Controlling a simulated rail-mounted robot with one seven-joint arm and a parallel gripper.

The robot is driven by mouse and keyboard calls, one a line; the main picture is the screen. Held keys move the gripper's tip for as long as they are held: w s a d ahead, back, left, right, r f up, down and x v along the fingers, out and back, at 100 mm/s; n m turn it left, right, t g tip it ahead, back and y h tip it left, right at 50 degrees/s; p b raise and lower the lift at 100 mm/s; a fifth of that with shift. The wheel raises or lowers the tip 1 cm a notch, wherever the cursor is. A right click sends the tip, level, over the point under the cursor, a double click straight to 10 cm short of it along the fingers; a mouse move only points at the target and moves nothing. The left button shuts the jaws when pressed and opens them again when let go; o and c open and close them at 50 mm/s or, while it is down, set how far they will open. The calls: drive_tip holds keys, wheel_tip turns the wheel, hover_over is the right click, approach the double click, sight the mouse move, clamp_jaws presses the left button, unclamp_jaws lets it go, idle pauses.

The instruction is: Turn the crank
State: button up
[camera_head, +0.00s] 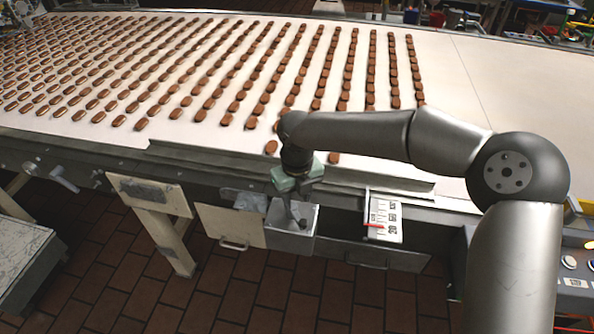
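A grey metal handle that looks like the crank (64,178) sticks out from the front side of the conveyor at the far left. My gripper (297,218) is far to its right, pointing down over or into an open grey metal box (308,240) at the conveyor's front edge. The fingertips are small and partly lost against the box, so I cannot tell whether they are open, or whether they touch anything. My arm reaches in from the right.
A cream panel with a handle (231,228) is left of the box. A white marked plate with a red pointer (384,219) is on the right. Buttons (571,262) are at lower right. Brick floor is free in front.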

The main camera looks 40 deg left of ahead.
sight(298, 216)
wheel_tip(298, 216, up, 12)
drive_tip(key=b, duration=0.1)
drive_tip(key=shift+f, duration=0.15)
drive_tip(key=shift+d, duration=0.1)
idle(0.4)
